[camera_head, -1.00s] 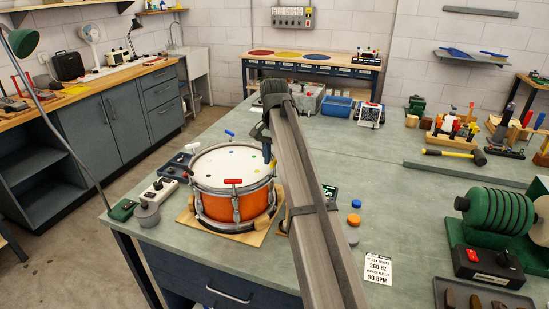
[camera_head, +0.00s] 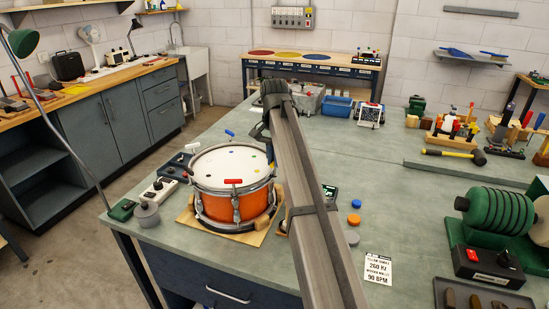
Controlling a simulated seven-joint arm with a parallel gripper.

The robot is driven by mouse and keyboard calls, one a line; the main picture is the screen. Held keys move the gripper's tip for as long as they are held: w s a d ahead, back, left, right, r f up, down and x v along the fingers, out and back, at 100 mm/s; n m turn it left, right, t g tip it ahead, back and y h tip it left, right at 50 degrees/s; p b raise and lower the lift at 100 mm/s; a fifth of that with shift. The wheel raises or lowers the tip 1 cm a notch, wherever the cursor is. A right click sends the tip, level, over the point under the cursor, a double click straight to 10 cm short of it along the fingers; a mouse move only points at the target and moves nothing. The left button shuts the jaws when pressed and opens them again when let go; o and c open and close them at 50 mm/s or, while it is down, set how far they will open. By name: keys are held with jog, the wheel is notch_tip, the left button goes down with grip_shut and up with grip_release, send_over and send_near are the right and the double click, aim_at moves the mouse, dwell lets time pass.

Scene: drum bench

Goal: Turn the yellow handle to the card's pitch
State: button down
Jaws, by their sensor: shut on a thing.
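The orange snare drum (camera_head: 231,205) stands on a wooden board, with a red handle (camera_head: 233,181) at its front rim and a blue handle (camera_head: 230,134) at its back rim. Colored dots mark its white head, a yellow one near the right rim. My gripper (camera_head: 269,153) is at the right rim, partly behind my arm. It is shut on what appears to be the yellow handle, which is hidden. The white card (camera_head: 378,269) lies at the bench front; it reads 260 Hz and 90 BPM. A small display (camera_head: 329,192) shows beside my arm, its reading too small to tell.
A grey knob-like weight (camera_head: 146,214) and a control box (camera_head: 159,190) stand left of the drum. Orange and blue caps (camera_head: 354,204) lie right of my arm. The middle of the bench is clear.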

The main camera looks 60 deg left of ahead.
jog(key=shift+m, duration=0.7)
jog(key=c, duration=1.2)
grip_release()
jog(key=shift+o, duration=0.2)
notch_tip(320, 180, up, 14)
jog(key=shift+w+f, duration=0.1)
